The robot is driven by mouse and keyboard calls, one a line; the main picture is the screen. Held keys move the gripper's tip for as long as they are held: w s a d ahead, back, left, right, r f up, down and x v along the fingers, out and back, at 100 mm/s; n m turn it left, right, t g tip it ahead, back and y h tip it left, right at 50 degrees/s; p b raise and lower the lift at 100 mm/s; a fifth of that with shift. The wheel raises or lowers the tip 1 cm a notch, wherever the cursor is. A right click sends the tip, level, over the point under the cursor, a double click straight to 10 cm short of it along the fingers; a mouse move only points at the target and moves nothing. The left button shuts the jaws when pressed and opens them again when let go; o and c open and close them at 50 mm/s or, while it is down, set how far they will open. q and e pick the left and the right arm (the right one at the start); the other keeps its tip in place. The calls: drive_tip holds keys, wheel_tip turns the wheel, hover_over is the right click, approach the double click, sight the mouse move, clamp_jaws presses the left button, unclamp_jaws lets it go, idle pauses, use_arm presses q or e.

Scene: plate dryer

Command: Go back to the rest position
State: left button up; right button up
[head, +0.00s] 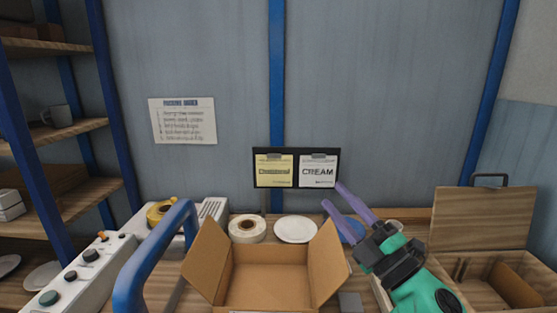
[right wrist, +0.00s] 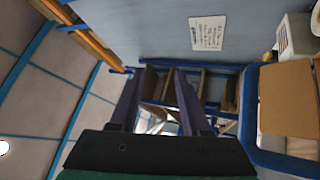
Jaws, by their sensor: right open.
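My right gripper (head: 334,198) is in the head view, right of the middle, raised above the bench with its two purple fingers spread apart. Nothing is between them. It also shows in the right wrist view (right wrist: 160,100), where its fingers are apart and empty, with shelving far beyond them. My left gripper is not in view.
An open cardboard box (head: 270,275) stands at front centre. Behind it are a tape roll (head: 233,230), a white plate (head: 296,229) and a sign stand (head: 297,150). A blue tubular frame (head: 150,255) rises at left. A wooden box (head: 480,225) stands at right.

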drive_tip(key=d+f+m+g+h, duration=0.1)
drive_tip(key=d+f+m+h, duration=1.05)
drive_tip(key=f+m, duration=0.2)
drive_tip(key=s+d+f+m+g+h, duration=0.1)
drive_tip(key=s+f+m+g, duration=0.15)
drive_tip(key=f, duration=0.35)
drive_tip(key=s+d+f+m+g+h, duration=0.1)
drive_tip(key=s+f+m+g+h, duration=0.15)
drive_tip(key=f, duration=0.35)
drive_tip(key=s+a+f+m+g+y, duration=0.25)
drive_tip(key=s+f+g, duration=0.65)
drive_tip(key=s+f, duration=0.55)
drive_tip(key=s+f+g+b, duration=0.1)
drive_tip(key=s+f+b, duration=0.15)
drive_tip(key=f, duration=1.05)
drive_tip(key=s+f+g+b, duration=0.1)
drive_tip(key=f+b, duration=0.2)
drive_tip(key=f, duration=1.1)
drive_tip(key=s+d+f+b, duration=0.1)
drive_tip(key=s+f+b, duration=0.1)
drive_tip(key=s+f, duration=0.6)
drive_tip(key=s+d+f+n+g+b, duration=0.1)
drive_tip(key=s+d+f+b, duration=0.1)
drive_tip(key=s+f, duration=0.7)
drive_tip(key=shift+d+f, duration=0.3)
drive_tip(key=shift+f, duration=0.55)
drive_tip(key=shift+s, duration=0.1)
